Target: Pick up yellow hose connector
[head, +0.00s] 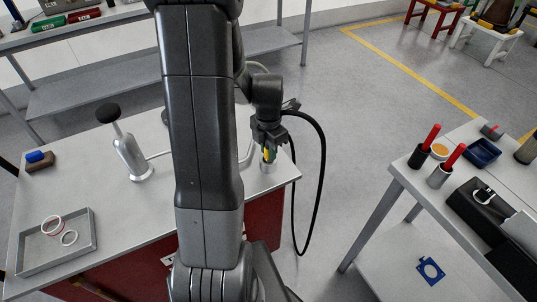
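My arm hides the middle of the bench.
The left workbench (85,190) carries a dark-knobbed metal fitting (138,163), a tray with rings (84,262) and a blue-topped brown block (39,160). A black cable (323,165) hangs beside my gripper. A right table (412,170) holds red-handled tools. Open floor lies between.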

